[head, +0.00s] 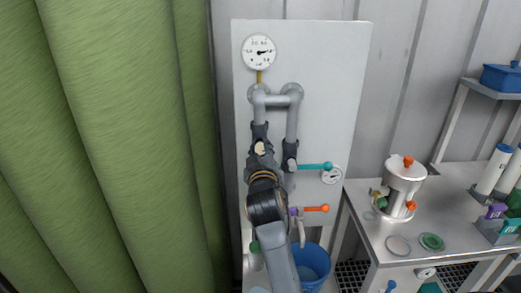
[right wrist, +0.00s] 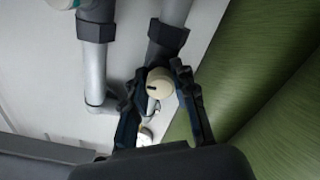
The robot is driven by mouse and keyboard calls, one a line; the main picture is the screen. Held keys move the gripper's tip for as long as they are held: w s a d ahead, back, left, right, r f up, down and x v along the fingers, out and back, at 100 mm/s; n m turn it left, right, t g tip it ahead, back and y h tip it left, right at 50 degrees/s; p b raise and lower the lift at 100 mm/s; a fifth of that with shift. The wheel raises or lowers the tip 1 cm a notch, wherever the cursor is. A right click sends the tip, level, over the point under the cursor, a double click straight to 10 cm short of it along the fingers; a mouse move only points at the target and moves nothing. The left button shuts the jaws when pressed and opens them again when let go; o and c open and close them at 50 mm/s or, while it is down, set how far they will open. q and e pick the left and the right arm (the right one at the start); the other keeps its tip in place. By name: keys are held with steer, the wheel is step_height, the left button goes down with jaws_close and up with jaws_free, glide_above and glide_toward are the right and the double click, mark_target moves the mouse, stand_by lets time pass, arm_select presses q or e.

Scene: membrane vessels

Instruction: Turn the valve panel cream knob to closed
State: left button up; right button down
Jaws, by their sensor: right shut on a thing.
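The valve panel (head: 335,90) is a pale upright board with grey pipes. The cream knob (head: 260,148) sits on the left vertical pipe, just below a dark collar. In the right wrist view the cream knob (right wrist: 161,84) is round with a short dark mark on its face. My right gripper (head: 260,155) reaches up to it from below and covers part of the pipe. In the wrist view its two fingers (right wrist: 158,72) stand on either side of the knob, shut on it. My left gripper is not in view.
A teal lever (head: 315,166) and an orange-tipped lever (head: 317,208) stick out to the right of the arm. A gauge (head: 259,51) is above. A green curtain (head: 110,150) hangs left. A blue bucket (head: 313,266) stands below; a metal bench (head: 370,225) is at right.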

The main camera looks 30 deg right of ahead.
steer(key=shift+f, duration=0.1)
steer(key=c, duration=1.1)
jaws_free()
steer(key=shift+o, duration=0.2)
steer(key=v, duration=0.7)
steer(key=shift+s, duration=0.3)
steer(key=shift+a, duration=0.15)
